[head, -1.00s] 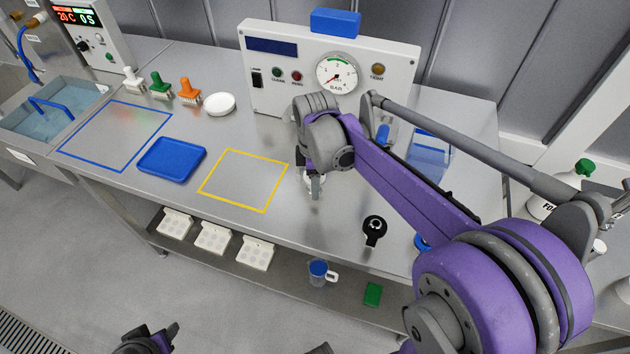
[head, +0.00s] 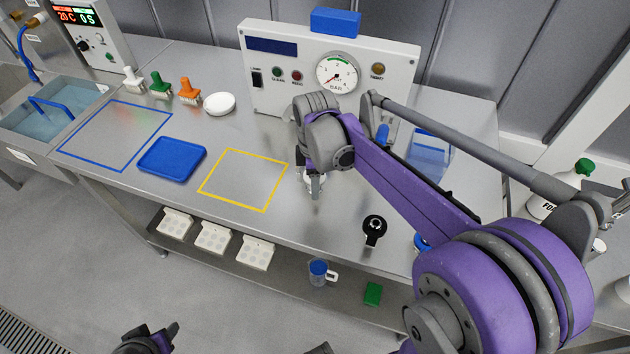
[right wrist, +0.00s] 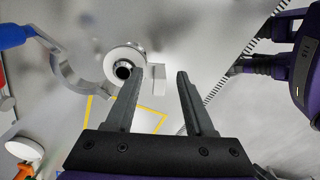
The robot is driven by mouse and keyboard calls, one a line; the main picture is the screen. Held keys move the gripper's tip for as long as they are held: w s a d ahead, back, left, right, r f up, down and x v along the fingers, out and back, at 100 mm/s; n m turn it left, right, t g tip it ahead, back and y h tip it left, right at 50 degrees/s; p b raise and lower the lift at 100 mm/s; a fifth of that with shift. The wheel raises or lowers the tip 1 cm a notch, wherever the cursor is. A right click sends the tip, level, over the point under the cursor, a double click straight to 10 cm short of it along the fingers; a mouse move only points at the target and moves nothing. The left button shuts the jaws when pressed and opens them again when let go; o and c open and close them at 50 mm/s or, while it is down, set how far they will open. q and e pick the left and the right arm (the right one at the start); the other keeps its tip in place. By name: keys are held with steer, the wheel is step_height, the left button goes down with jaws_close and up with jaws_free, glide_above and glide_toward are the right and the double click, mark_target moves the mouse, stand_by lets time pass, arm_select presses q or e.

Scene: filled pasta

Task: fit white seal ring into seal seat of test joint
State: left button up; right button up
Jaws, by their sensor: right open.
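The test joint (right wrist: 124,68) shows in the right wrist view as a pale round part with a shiny inner rim and a dark bore. I cannot make out the white seal ring apart from the pale face of the joint. In the head view my right gripper (head: 316,187) is low over the table, right of the yellow outline, and mostly hides the joint. My left gripper (head: 165,338) is at the bottom edge, away from the table.
A grey clamp (right wrist: 72,68) with a blue handle lies beside the joint. The gauge box (head: 398,66) stands behind my right arm. The yellow outline (head: 228,204) is empty. A black round-headed tool (head: 374,230) lies near the front edge.

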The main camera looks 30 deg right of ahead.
steer(key=shift+w+d, duration=0.1)
steer(key=shift+r+p, duration=1.95)
steer(key=shift+r, duration=1.6)
arm_select(q)
steer(key=r, duration=0.1)
steer(key=w+r, duration=0.1)
steer(key=r, duration=0.1)
steer(key=w+r, duration=0.1)
steer(key=r, duration=0.1)
steer(key=shift+r, duration=0.2)
arm_select(e)
steer(key=shift+r, duration=0.1)
step_height(320, 180, up, 10)
steer(key=r, duration=0.1)
arm_select(q)
steer(key=shift+w+r, duration=0.2)
steer(key=shift+r, duration=0.15)
arm_select(e)
steer(key=s+a+f+m+t, duration=0.3)
steer(key=s+a+f+m, duration=0.1)
steer(key=s+f+m, duration=0.2)
steer(key=s+a+f+m+t, duration=0.2)
steer(key=s+f+m, duration=0.4)
steer(key=f, duration=0.3)
steer(key=shift+a+f+t, duration=0.15)
steer(key=shift+a+t, duration=0.25)
steer(key=shift+a, duration=0.5)
